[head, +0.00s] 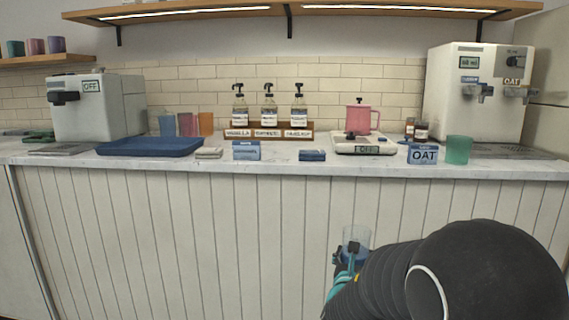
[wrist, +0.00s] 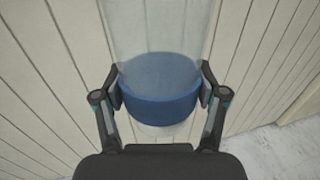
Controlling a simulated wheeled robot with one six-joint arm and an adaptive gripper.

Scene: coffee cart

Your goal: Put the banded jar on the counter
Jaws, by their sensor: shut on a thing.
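The banded jar (head: 356,237) is a clear glass with a blue band around it. In the wrist view the jar (wrist: 160,100) sits between the two fingers of my gripper (wrist: 160,85), which press on the blue band from both sides. In the head view my gripper (head: 347,256) holds the jar upright in front of the panelled front, below the counter top. My fingers partly hide the jar's lower part there. The counter (head: 340,166) is a pale marble top running across the view.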

